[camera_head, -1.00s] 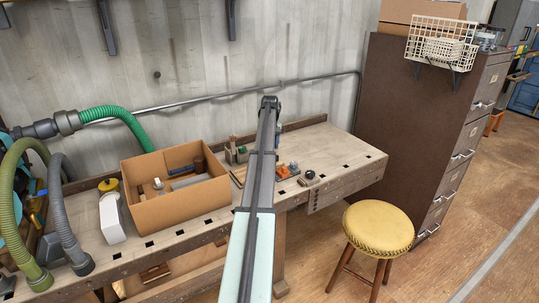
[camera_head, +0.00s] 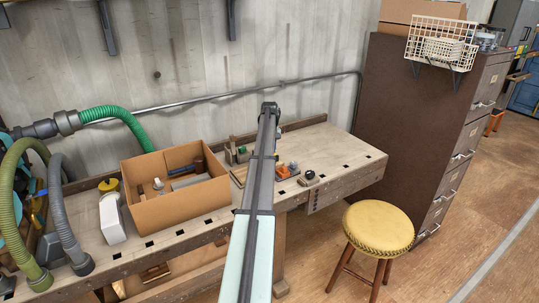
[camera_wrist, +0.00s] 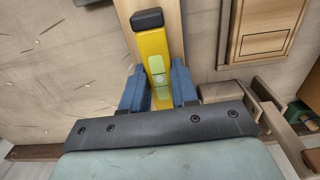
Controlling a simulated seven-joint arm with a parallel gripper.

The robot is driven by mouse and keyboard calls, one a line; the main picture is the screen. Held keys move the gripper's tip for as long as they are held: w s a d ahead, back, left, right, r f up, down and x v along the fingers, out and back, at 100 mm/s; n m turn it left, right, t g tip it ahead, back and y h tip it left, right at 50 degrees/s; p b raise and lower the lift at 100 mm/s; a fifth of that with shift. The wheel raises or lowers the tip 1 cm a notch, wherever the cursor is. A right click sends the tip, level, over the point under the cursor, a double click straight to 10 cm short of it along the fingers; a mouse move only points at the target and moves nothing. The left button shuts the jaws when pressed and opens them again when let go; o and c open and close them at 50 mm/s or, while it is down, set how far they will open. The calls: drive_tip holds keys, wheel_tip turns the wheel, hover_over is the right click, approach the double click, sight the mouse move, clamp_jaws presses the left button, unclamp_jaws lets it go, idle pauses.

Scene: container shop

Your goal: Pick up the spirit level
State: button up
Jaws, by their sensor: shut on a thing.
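The spirit level (camera_wrist: 152,46) is a yellow bar with a black end cap and a pale green window, seen in the wrist view. My gripper (camera_wrist: 158,84) has its two blue fingers on either side of the level, shut on it. The near end of the level is hidden behind the gripper's dark front edge. A light wooden strip shows beneath or behind the level; I cannot tell whether they touch. In the head view my arm covers the gripper and the level.
A cardboard box (camera_head: 180,211) with tools stands on the workbench (camera_head: 345,160), left of my arm. Small orange and dark items (camera_head: 283,171) lie right of the arm. A yellow stool (camera_head: 379,228) and a brown cabinet (camera_head: 420,110) stand at the right.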

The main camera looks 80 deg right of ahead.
drive_tip(key=shift+f, duration=0.1)
clamp_jaws()
